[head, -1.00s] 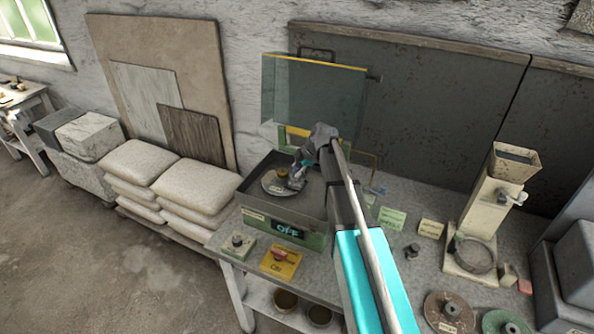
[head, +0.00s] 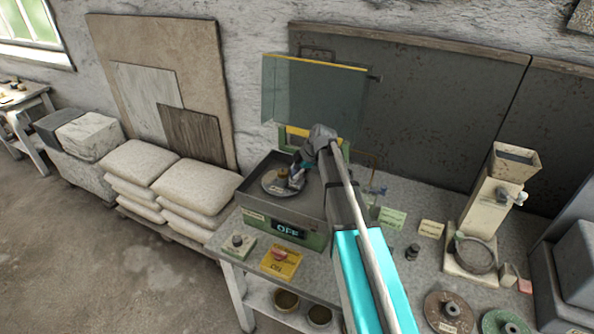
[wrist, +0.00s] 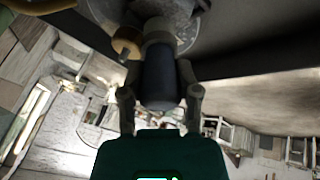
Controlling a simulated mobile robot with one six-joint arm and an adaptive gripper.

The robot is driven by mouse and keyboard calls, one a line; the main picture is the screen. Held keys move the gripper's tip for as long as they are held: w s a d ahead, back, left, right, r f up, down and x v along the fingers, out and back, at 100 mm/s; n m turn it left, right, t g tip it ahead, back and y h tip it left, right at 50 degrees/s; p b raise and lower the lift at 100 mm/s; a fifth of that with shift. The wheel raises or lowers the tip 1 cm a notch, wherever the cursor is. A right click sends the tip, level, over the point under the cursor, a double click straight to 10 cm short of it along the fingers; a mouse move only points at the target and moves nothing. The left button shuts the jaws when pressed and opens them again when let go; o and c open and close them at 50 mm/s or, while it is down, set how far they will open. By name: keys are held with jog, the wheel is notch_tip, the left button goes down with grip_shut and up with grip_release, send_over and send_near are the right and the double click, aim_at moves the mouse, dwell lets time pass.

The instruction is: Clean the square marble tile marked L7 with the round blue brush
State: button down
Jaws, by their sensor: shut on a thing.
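My gripper (head: 295,180) reaches into a dark square tray machine (head: 258,222) on the bench. In the wrist view my gripper (wrist: 160,88) is shut on a dark blue-grey upright cylinder (wrist: 159,75), with a finger on each side. The cylinder's far end is at a round grey plate (wrist: 205,18); I cannot tell whether it is fixed to it or only touches it. A brown knob (wrist: 127,42) sits beside it; it also shows on the plate in the head view. I cannot make out a tile marked L7 or a round blue brush head.
The machine's display reads OFF. A raised glass guard (head: 312,95) stands behind the tray. A yellow box with a red button (head: 281,259) and a green box with a knob (head: 237,244) stand in front. Discs (head: 449,310) and a hopper device (head: 490,205) are at right.

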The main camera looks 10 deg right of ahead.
jog(key=shift+s+a, duration=0.1)
jog(key=shift+s, duration=0.05)
jog(key=shift+s+a, duration=0.25)
jog(key=shift+s, duration=0.1)
jog(key=shift+w+d, duration=0.1)
jog(key=shift+w, duration=0.05)
dwell(0.7)
jog(key=shift+w+d, duration=0.3)
jog(key=shift+w, duration=0.05)
jog(key=shift+w, duration=0.1)
jog(key=shift+w+d, duration=0.35)
jog(key=shift+w, duration=0.05)
dwell(0.5)
jog(key=shift+s+a, duration=0.4)
jog(key=shift+s, duration=0.15)
